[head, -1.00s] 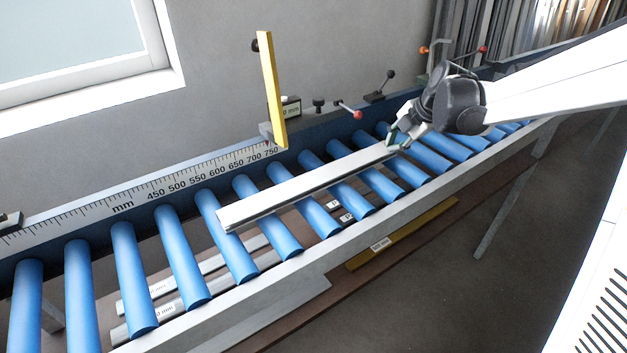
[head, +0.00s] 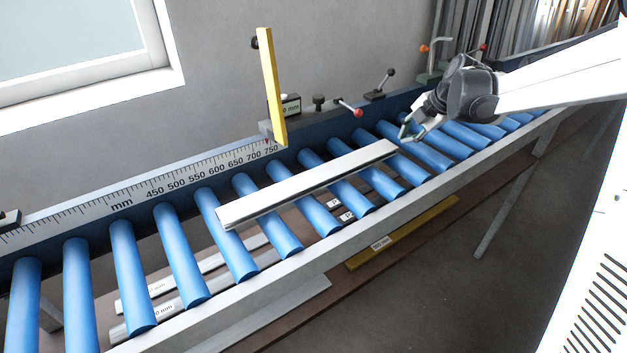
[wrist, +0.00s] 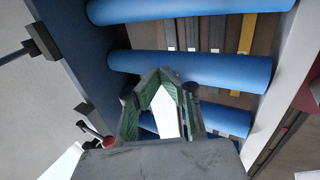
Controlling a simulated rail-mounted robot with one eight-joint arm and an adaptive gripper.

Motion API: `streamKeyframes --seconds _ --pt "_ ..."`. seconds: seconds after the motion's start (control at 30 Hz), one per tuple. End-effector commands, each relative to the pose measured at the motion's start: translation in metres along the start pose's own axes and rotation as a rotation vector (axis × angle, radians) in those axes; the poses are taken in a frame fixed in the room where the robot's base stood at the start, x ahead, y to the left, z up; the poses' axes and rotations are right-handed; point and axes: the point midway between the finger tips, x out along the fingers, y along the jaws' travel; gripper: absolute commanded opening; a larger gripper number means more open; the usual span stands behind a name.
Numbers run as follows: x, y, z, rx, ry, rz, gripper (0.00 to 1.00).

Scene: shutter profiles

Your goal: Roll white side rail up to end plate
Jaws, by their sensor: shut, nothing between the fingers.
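The white side rail (head: 310,184) lies slantwise across several blue rollers, its right end bare in the head view. My gripper (head: 404,133) is shut and empty, just past the rail's right end with a small gap, above the rollers. In the wrist view my gripper (wrist: 160,76) shows its green-lined fingers closing toward each other; the white rail (wrist: 166,112) shows through the gap between them. A yellow upright plate (head: 271,88) stands at the 750 end of the scale, behind the rail; I cannot tell if it is the end plate.
A measuring scale (head: 165,187) runs along the back edge. Red-knobbed (head: 357,113) and black-knobbed (head: 390,74) levers stand behind the rollers. Grey and yellow profiles (head: 400,235) lie on a shelf below. Rollers left of the rail are clear.

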Motion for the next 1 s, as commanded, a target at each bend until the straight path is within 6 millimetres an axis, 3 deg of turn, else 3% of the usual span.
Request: streamKeyframes --seconds 1.0 --pt "0.0091 -0.0050 0.0029 -0.001 0.000 0.001 0.00"
